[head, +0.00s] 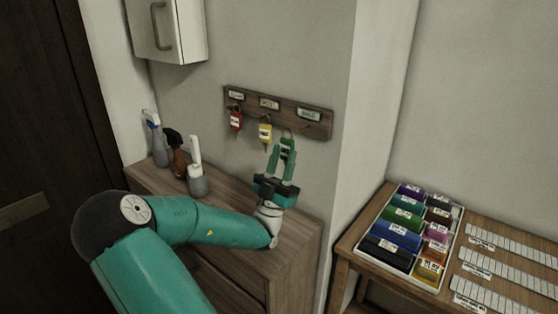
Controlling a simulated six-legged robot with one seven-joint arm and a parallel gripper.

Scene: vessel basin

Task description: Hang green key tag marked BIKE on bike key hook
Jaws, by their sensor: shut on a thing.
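A wooden key rack (320,124) is fixed to the wall, with three labelled plates and hooks. The right hook (307,127), under the right plate (309,114), looks bare. My gripper (283,150) is shut on the green key tag (288,147) and holds it upright just below the rack, left of the right hook. A ring shows at the tag's top, close to the rack's lower edge. The tag's lettering is too small to read.
A wooden cabinet (155,179) stands under the rack, with several spray and brush bottles (198,180) at its back left. A white wall cabinet (167,30) hangs upper left. A wall corner is right of the rack. A table (345,243) at right bears a tray of coloured blocks.

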